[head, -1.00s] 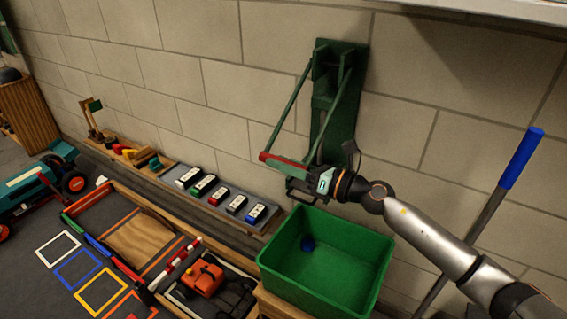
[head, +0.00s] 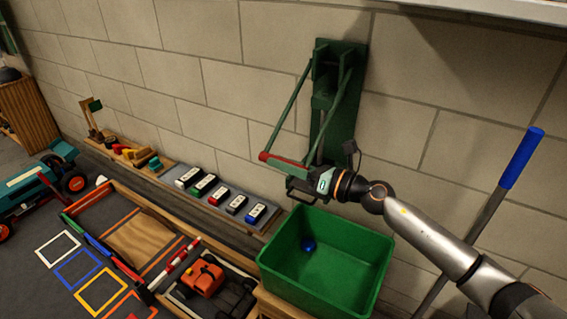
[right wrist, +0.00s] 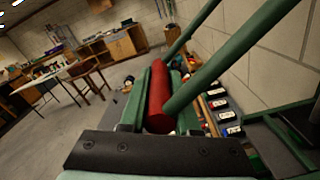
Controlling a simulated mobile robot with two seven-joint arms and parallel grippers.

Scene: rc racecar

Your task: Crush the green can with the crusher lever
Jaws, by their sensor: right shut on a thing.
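The green can crusher (head: 338,122) is fixed to the block wall, with two long lever arms slanting down to a red handle bar (head: 282,160). My right gripper (head: 298,180) is at this bar and shut on it, with the lever lowered. In the right wrist view the red handle (right wrist: 159,92) lies between the fingers, and a green lever arm crosses in front of it. I cannot make out the green can in either view; the crusher's lower part is partly hidden behind my gripper. My left gripper is not in view.
A green bin (head: 340,285) stands below the crusher with a small blue object (head: 308,245) inside. A blue-handled pole (head: 522,158) leans at the right. Several small blocks lie on a ledge (head: 172,202) along the wall. An orange toy vehicle (head: 203,277) is beside the bin.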

